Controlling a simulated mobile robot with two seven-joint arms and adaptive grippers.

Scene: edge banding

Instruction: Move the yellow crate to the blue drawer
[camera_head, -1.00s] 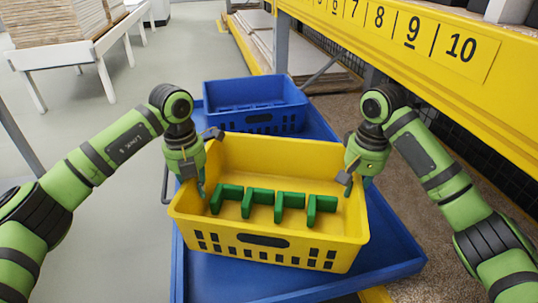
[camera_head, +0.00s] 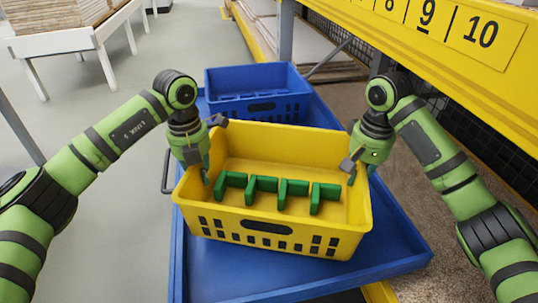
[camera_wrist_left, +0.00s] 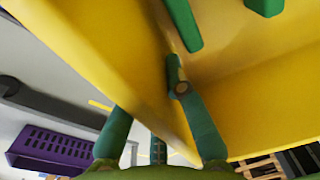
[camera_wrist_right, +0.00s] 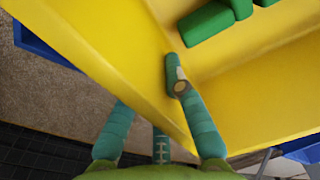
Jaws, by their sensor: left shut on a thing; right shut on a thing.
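The yellow crate (camera_head: 285,142) is in the middle of the head view, over a blue tray-like surface (camera_head: 215,275), with several green pieces (camera_head: 265,190) inside. I cannot tell whether its base touches the blue surface. My left gripper (camera_head: 205,172) is shut on its left wall; the left wrist view shows fingers (camera_wrist_left: 165,120) on both sides of that yellow wall. My right gripper (camera_head: 358,172) is shut on its right wall, with fingers (camera_wrist_right: 165,115) on both sides in the right wrist view. The blue surface may be the blue drawer.
A blue crate (camera_head: 258,78) stands just behind the yellow crate. A yellow shelf beam (camera_head: 470,55) with numbers runs along the right. A white table (camera_head: 75,42) with stacked boards is at the far left. A purple crate (camera_wrist_left: 55,145) shows in the left wrist view.

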